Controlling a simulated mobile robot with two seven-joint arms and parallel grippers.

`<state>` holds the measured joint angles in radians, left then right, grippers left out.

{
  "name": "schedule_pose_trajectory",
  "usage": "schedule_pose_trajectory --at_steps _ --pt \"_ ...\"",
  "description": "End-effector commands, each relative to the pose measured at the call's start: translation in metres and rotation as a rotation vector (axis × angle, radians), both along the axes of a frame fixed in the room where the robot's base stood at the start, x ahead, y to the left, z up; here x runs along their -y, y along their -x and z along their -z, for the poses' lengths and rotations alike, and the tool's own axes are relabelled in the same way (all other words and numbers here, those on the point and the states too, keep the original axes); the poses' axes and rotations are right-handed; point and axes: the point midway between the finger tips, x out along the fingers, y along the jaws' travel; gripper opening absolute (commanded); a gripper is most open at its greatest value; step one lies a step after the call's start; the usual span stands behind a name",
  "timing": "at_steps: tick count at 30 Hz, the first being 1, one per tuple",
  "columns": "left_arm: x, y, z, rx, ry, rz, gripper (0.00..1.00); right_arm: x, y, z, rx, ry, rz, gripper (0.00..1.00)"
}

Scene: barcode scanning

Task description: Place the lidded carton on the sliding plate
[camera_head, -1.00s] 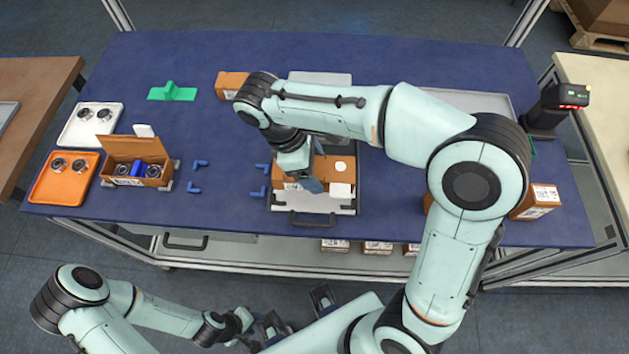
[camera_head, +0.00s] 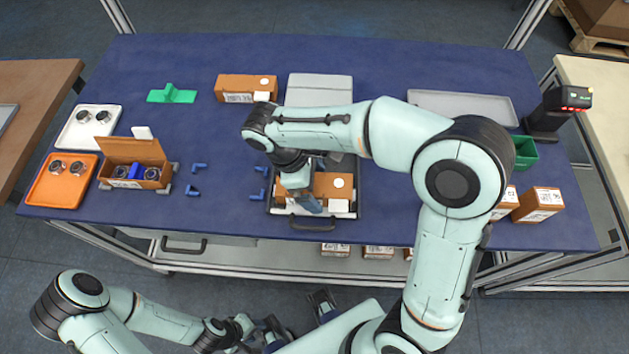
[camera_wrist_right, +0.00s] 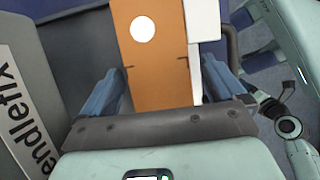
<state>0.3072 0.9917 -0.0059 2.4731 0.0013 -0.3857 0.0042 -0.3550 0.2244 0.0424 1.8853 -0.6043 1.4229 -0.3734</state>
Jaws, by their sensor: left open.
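The brown lidded carton (camera_head: 336,188), with a white round sticker on its top, is at the sliding plate (camera_head: 355,204), a framed plate with a dark front handle (camera_head: 319,223). It looks down on the plate, but its underside is hidden. My right gripper (camera_head: 308,200) reaches down over it. My left gripper (camera_head: 298,314) is open and empty, low in front of the table.
A grey block (camera_head: 320,88) stands behind the plate, beside another closed carton (camera_head: 246,88). An open carton (camera_head: 137,155) and two trays are at the left. A scanner (camera_head: 556,110), a green bin (camera_head: 525,152) and brown cartons (camera_head: 538,204) are at the right. Blue corner markers lie left of the plate.

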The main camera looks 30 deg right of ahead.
Motion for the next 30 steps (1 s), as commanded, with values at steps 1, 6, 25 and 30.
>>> schedule_pose_trajectory --at_steps 1,6,25,30 --pt "0.0 0.0 0.0 0.0 0.0 0.0 0.43 0.0 0.0 0.0 0.0 0.0 0.0 0.96" --pt "0.0 0.0 0.0 0.0 0.0 0.0 0.43 0.0 0.0 -0.001 0.0 0.0 0.0 0.96" --pt "0.0 -0.01 -0.024 0.011 0.001 0.0 0.43 -0.031 -0.021 -0.092 0.004 -0.001 -0.002 0.96" --pt "0.0 -0.013 -0.029 0.015 0.0 0.0 0.43 -0.037 -0.025 -0.11 0.002 -0.001 0.0 0.96"
